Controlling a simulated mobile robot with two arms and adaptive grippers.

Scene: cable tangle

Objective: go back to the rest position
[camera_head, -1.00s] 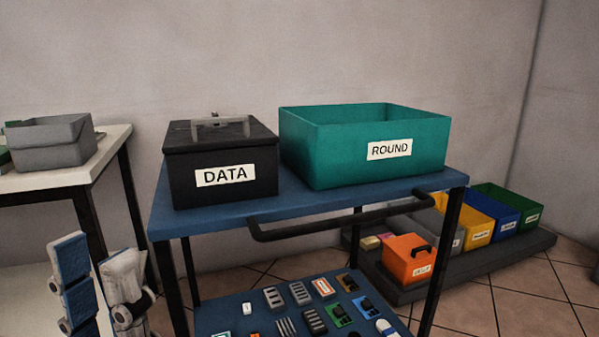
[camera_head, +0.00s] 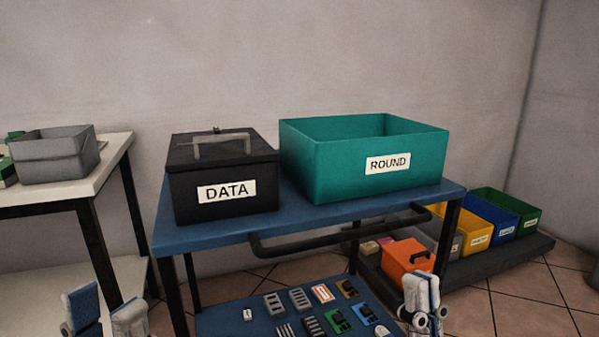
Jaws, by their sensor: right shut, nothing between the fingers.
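My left gripper (camera_head: 107,304) is at the bottom left corner. Its two blue and white fingers stand apart with nothing seen between them, in front of the white table. My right gripper (camera_head: 423,290) is at the bottom right of the blue cart, its fingers together and empty. It overlaps the lower shelf's right end and the front leg in the picture. The lower parts of both grippers are cut off by the frame edge.
The blue cart (camera_head: 235,232) carries a black lidded DATA box (camera_head: 190,205) and an open teal ROUND bin (camera_head: 330,165). Several small parts lie on its lower shelf (camera_head: 225,322). A grey bin (camera_head: 55,160) stands on the white table (camera_head: 100,180). Labelled bins, including an orange one (camera_head: 408,262), sit right.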

